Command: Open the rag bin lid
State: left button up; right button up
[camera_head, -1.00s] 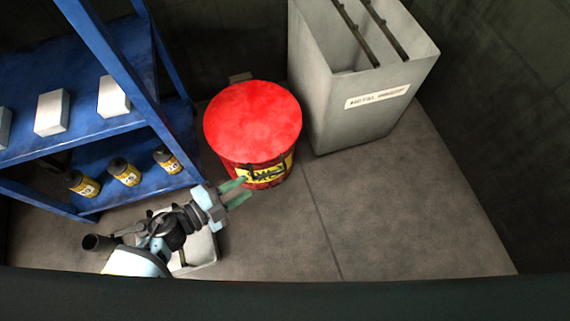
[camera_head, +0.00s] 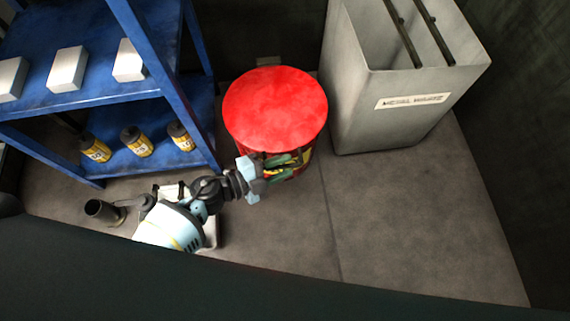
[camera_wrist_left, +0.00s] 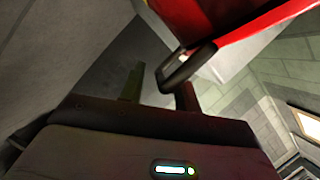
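The red rag bin (camera_head: 300,168) stands on the floor with its round red lid (camera_head: 275,108) lying flat and shut on top. A yellow label is on its front, partly hidden by my gripper. My left gripper (camera_head: 282,164) is at the front of the bin, just below the lid rim. In the left wrist view, the red bin edge (camera_wrist_left: 240,22) is at the upper right, and a dark handle (camera_wrist_left: 188,66) sticks out from it. The left gripper (camera_wrist_left: 160,90) is open there, with the handle's end between or just beyond its fingertips. My right gripper is not in view.
A grey metal waste bin (camera_head: 385,122) stands right of the rag bin, close beside it. A blue shelf (camera_head: 110,100) with white boxes and several yellow-black canisters (camera_head: 138,142) is at the left. The floor (camera_head: 430,210) at the right front is clear.

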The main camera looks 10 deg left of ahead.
pick_arm(q)
jog(key=shift+w+d+f, duration=0.1)
jog(key=shift+w+d, duration=0.2)
jog(key=shift+d, duration=0.1)
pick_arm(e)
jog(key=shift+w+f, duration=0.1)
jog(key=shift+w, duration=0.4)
pick_arm(q)
jog(key=c, duration=0.7)
grip_shut()
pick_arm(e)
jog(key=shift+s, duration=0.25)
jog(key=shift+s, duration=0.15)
